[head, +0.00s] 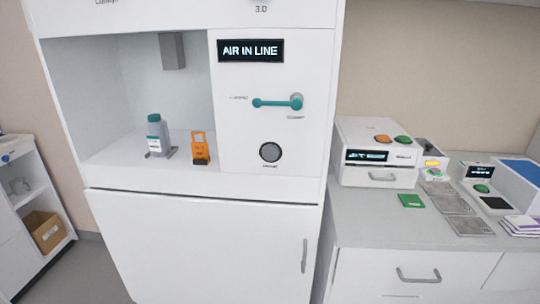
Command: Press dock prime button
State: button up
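A black display (250,50) at the panel's top reads "AIR IN LINE". A teal lever handle (278,103) lies about level between the display and the button. A grey bottle with a teal cap (156,135) stands upright in the open bay at left, in a grey holder. My gripper is not in this view, and nothing blocks the button.
An orange clip-like device (200,148) stands in the bay near the panel. On the right counter (390,220) are a white box with orange and green buttons (376,150), a green square (411,201) and grey plates (452,205). A cardboard box (44,230) sits on a shelf at left.

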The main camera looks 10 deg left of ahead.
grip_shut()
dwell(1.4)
